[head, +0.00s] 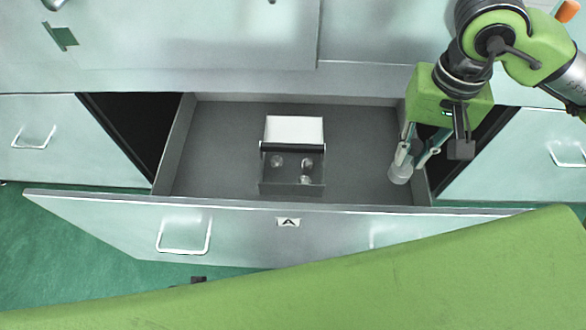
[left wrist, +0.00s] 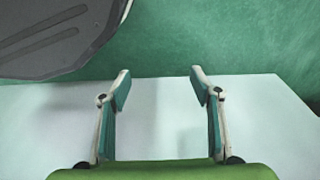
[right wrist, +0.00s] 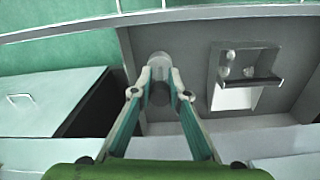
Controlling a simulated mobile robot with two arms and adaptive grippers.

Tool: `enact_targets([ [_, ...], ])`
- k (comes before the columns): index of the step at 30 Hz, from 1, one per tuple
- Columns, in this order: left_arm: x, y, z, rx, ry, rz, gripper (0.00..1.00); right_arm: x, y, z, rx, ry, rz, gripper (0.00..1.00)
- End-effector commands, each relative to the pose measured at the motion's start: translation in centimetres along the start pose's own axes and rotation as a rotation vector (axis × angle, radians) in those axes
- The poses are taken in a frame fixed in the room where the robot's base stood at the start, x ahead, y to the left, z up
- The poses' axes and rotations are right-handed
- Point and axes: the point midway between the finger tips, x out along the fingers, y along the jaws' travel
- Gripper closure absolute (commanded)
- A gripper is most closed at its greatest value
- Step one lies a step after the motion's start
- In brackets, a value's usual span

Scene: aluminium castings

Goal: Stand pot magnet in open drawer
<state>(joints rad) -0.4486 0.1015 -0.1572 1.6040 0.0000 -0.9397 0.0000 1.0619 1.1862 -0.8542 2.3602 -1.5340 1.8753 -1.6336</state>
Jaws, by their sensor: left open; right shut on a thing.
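The pot magnet (head: 400,174) is a small grey cylinder at the right end of the open drawer (head: 225,150) in the head view. My right gripper (head: 411,160) is shut on it, reaching down from the upper right. In the right wrist view the magnet (right wrist: 160,62) sits between the fingertips of the right gripper (right wrist: 160,80). Whether its underside touches the drawer floor cannot be told. My left gripper (left wrist: 160,85) is open and empty in the left wrist view, above a pale surface and green floor.
A box (head: 294,130) with a white part and a dark tray holding several small round things stands mid-drawer. The drawer front (head: 340,225) bounds the near side. Drawer floor is clear left of the box and between box and magnet.

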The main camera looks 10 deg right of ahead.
Motion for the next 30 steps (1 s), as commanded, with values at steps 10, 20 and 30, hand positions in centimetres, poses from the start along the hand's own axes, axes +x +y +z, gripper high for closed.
enact_targets([
  [10, -1.8, -0.2, -2.2, -0.004, 0.024, -0.003, 0.42, -0.2, 1.6, 1.0, 0.078, 0.001, -0.007, 1.0],
  [20, -2.2, -0.2, -2.4, -0.005, 0.026, -0.003, 0.42, 1.6, -0.1, -3.0, 0.08, -0.005, -0.009, 1.0],
  [30, -3.6, -0.3, -3.2, -0.006, 0.038, -0.005, 0.42, 6.7, -2.6, -9.7, 0.079, -0.003, -0.006, 1.0],
])
